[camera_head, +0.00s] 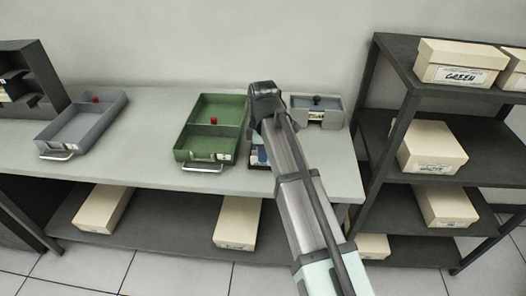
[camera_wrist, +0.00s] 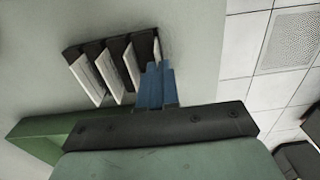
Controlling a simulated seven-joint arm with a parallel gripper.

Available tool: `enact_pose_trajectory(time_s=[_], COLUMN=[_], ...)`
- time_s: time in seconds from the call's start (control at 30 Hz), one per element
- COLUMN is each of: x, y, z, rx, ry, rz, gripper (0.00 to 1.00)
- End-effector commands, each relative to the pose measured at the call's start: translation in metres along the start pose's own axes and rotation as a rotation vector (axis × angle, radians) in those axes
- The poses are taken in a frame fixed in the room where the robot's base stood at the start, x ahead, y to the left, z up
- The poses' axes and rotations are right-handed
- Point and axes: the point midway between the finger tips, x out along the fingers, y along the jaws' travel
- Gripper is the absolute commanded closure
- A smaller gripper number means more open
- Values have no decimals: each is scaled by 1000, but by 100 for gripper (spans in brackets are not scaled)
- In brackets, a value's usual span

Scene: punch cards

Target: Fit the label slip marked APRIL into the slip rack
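The slip rack (camera_wrist: 118,58) is dark, with upright white label slips in its slots, in the wrist view. It also shows in the camera_head view (camera_head: 254,164), partly behind my arm. My gripper (camera_wrist: 154,66) has blue fingers close together at the rack's right end. A thin white edge (camera_wrist: 157,48) shows by the fingertips; I cannot tell whether the fingers hold it or stand beside it. In the camera_head view my gripper (camera_head: 262,153) is mostly hidden by my arm. The word APRIL is not readable in either view.
A green tray (camera_head: 239,105) with a red knob stands left of the rack. A grey tray (camera_head: 107,111) is further left, and a grey box (camera_head: 333,118) with a blue inside is at right. A dark shelf (camera_head: 466,96) with cream boxes stands at the right.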

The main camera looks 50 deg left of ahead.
Motion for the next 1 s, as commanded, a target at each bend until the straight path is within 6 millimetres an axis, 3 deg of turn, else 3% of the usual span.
enact_pose_trajectory(time_s=[0.27, 0.6, 0.87, 1.0], x=[0, 0, -1, -11], y=[0, 0, 0, 1], z=[0, 0, 0, 0], rx=[0, 0, 0, 0], ry=[0, 0, 0, 1], rz=[0, 0, 1, 2], gripper=[100, 69, 69, 69])
